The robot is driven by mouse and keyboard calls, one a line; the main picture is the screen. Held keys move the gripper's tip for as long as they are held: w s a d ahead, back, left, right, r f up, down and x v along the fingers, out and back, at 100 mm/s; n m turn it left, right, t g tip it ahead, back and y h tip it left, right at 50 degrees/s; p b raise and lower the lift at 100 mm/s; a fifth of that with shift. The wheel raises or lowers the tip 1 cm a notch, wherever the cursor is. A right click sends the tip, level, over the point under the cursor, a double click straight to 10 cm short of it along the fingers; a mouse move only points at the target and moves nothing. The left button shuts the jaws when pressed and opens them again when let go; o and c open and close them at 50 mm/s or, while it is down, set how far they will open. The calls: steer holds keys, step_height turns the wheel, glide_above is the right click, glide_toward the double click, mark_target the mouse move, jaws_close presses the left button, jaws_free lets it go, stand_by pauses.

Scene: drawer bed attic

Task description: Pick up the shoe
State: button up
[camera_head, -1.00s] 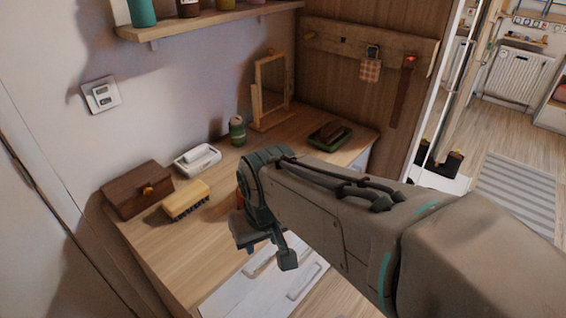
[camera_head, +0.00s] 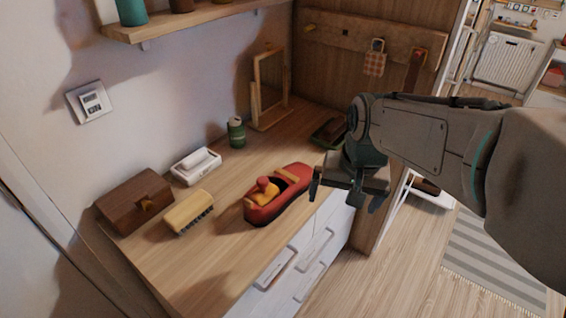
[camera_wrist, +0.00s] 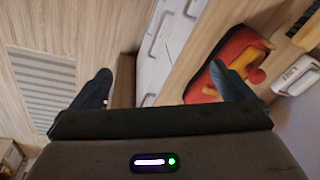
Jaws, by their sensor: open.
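The shoe (camera_head: 280,196) is red with yellow parts. It lies on the wooden top of the drawer unit, near its front edge, and is fully in view in the head view. My gripper (camera_head: 344,198) is open and empty, to the right of the shoe and apart from it, by the front edge of the top. In the wrist view the shoe (camera_wrist: 226,66) shows at the upper right, partly hidden behind the right finger of my gripper (camera_wrist: 168,85).
On the wooden top (camera_head: 215,250) stand a brown box (camera_head: 135,200), a yellow brush (camera_head: 188,211), a white dish (camera_head: 196,165), a green can (camera_head: 236,132) and a framed mirror (camera_head: 268,90). White drawers (camera_head: 300,262) lie below. A shelf (camera_head: 190,24) hangs above.

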steer(key=w+a+m+g, duration=0.1)
steer(key=w+a+m, duration=0.3)
steer(key=w, duration=0.5)
steer(key=m+p, duration=0.1)
steer(key=p, duration=0.1)
glide_toward(278, 181)
steer(key=shift+g+h, duration=0.3)
steer(key=shift+g, duration=0.1)
steer(key=f, duration=0.8)
steer(key=f+p, duration=0.1)
steer(key=f, duration=0.3)
steer(key=shift+w+a+f, duration=0.2)
steer(key=shift+a, duration=0.05)
steer(key=c, duration=1.1)
